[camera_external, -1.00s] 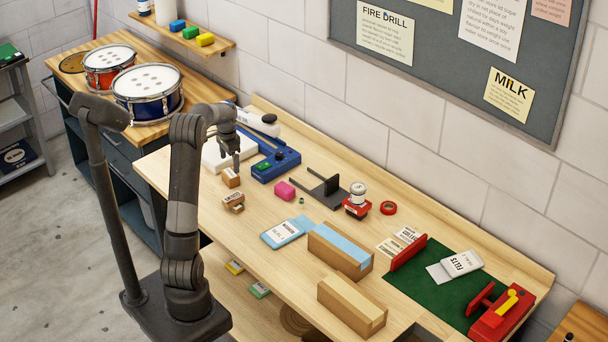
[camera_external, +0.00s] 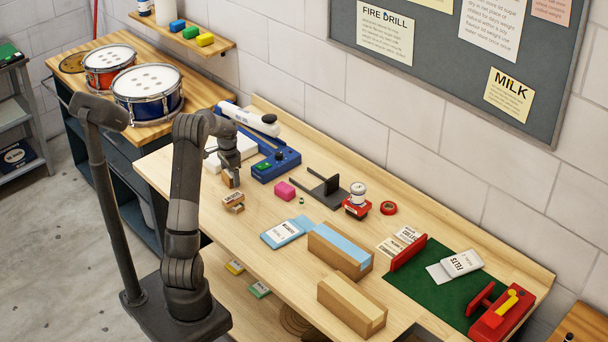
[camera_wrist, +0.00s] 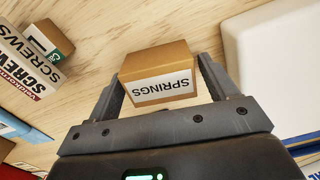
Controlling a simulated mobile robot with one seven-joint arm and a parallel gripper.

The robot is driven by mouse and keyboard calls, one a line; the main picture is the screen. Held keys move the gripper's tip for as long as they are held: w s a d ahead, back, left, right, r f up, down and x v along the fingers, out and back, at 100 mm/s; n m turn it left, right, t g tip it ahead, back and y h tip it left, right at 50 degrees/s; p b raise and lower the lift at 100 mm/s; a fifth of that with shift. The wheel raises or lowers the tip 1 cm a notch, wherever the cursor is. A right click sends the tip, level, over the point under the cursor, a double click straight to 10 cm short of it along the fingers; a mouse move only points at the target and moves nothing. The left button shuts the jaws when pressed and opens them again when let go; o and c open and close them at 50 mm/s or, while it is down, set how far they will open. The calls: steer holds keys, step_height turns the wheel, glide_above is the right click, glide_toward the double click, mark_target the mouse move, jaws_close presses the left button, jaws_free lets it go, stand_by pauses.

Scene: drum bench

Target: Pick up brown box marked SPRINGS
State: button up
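The brown box marked SPRINGS (camera_wrist: 158,66) stands on the bench, its white label facing the camera in the wrist view. My gripper (camera_wrist: 160,80) has a finger on each side of it. The fingers are apart, with a narrow gap visible on at least one side; firm contact is not clear. In the external view my gripper (camera_external: 230,181) is down at the bench top, and the SPRINGS box (camera_external: 227,182) is mostly hidden behind it.
Two small boxes, one marked SCREWS (camera_wrist: 45,45), lie to the left in the wrist view. A white block (camera_wrist: 275,75) is close on the right.

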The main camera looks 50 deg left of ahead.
steer(key=c, duration=0.8)
steer(key=shift+r, duration=0.1)
steer(key=shift+c, duration=0.2)
